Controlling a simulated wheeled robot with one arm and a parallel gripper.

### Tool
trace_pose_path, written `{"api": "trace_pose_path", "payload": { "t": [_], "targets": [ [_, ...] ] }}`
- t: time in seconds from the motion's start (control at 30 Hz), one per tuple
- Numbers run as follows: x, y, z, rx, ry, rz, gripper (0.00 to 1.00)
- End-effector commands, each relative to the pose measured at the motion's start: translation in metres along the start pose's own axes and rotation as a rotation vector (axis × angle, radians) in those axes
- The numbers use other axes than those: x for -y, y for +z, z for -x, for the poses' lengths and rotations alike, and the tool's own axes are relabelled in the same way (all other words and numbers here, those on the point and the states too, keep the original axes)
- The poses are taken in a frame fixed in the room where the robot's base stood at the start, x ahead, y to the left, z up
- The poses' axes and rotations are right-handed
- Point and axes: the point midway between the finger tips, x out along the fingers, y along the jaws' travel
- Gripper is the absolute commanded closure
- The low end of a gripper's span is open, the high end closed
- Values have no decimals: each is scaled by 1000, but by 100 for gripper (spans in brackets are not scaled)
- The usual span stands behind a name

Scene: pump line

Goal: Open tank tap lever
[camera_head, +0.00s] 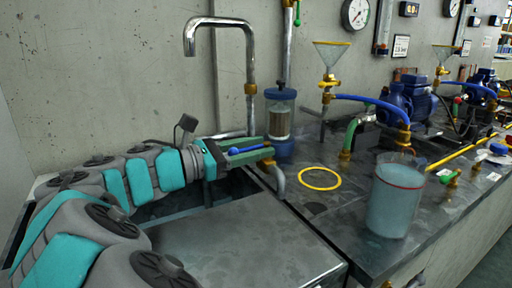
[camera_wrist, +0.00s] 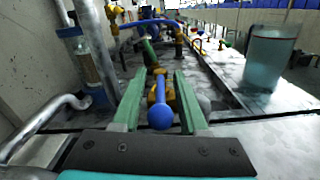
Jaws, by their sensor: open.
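The tap lever is a blue bar with a round ball end. It shows in the head view (camera_head: 246,149) and in the wrist view (camera_wrist: 160,117), its ball end pointing back toward my palm. It sits on a brass tap body (camera_wrist: 152,97), partly hidden by the lever. A grey curved spout (camera_head: 279,181) hangs below the tap in the head view. My gripper (camera_head: 268,147) has its two green fingers apart, one on each side of the lever, also in the wrist view (camera_wrist: 160,73). I see gaps between fingers and lever; it is not gripped.
A sink (camera_head: 180,210) lies below my arm, with a tall curved faucet (camera_head: 220,22) behind. A filter cylinder (camera_head: 281,112) stands close behind the tap. A yellow ring (camera_head: 320,178) and a clear bluish container (camera_head: 396,198) are on the bench to the right.

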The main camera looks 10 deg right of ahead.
Motion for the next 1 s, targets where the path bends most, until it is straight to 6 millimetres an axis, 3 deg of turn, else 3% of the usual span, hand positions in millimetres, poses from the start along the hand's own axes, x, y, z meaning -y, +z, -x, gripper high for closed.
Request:
{"api": "trace_pose_path", "payload": {
  "t": [0.17, 0.57, 1.0],
  "targets": [
    [0, 0, 0, 0, 0, 0, 57],
    [0, 0, 0, 0, 0, 0, 100],
    [0, 0, 0, 0, 0, -1, 100]
  ]
}}
